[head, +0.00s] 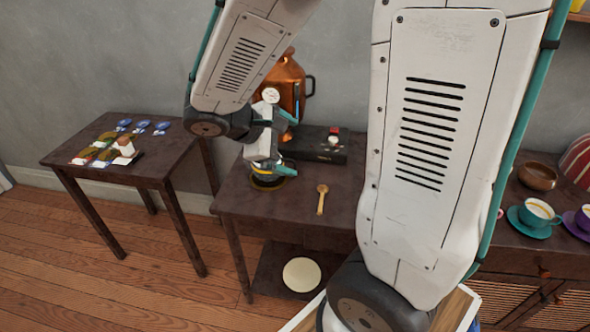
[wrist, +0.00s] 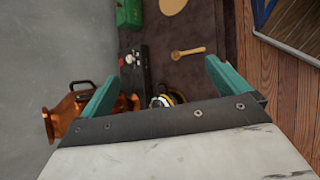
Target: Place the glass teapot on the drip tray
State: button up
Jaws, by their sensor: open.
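My gripper (head: 287,144) is open above the middle table, with its two teal fingers spread apart. In the wrist view the fingers (wrist: 163,72) show no object held between their tips. A small round thing with a yellow rim and dark and pale parts (wrist: 166,100) shows at the gripper's near edge, partly hidden. In the head view a dark round thing with a gold rim (head: 268,184) lies under the gripper, mostly hidden. It may be the glass teapot or the tray, but I cannot tell. I cannot make out a separate drip tray for certain.
A copper urn (head: 284,82) stands behind the gripper, with a black box (head: 316,145) to its right. A wooden spoon (head: 322,199) lies on the middle table (head: 240,195). A left table (head: 170,165) holds small items. Cups (head: 538,212) stand at the right.

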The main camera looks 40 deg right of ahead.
jog(key=s+a+r+m+t+y, duration=0.1)
jog(key=s+a+r+m+y, duration=0.2)
jog(key=s, duration=0.4)
jog(key=s+a+r+m+t+y, duration=0.1)
jog(key=s+a+r+m+y, duration=0.2)
jog(key=s+a+y, duration=0.3)
jog(key=shift+s+a+r+m+t+y, duration=0.3)
jog(key=shift+s+a+r+m+y, duration=0.1)
jog(key=shift+s+a+r, duration=0.55)
jog(key=shift+f, duration=0.1)
